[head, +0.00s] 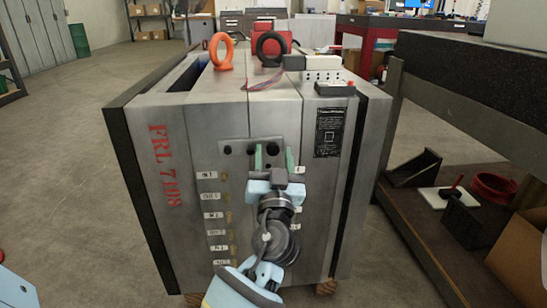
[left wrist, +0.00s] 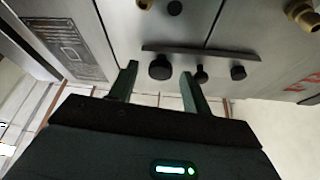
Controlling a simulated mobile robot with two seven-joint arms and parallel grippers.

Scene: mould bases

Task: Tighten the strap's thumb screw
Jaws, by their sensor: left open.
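The strap (head: 239,165) is a flat grey plate across the front face of the steel mould base (head: 205,118). Several round black knobs sit on it. The largest, at the strap's right end in the head view, looks like the thumb screw (head: 273,150); which knob is meant is not marked. In the left wrist view this thumb screw (left wrist: 160,68) appears between the two green fingertips of my left gripper (left wrist: 158,73), with space on both sides. My left gripper (head: 273,157) is open and empty, pointing at the face. My right gripper is out of view.
An orange eyebolt (head: 221,52) and a black one (head: 270,48) stand on top, with a connector box (head: 322,76) behind the front edge. Brass fittings (head: 228,217) line the face. A workbench (head: 430,180) stands close on the right; the left floor is clear.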

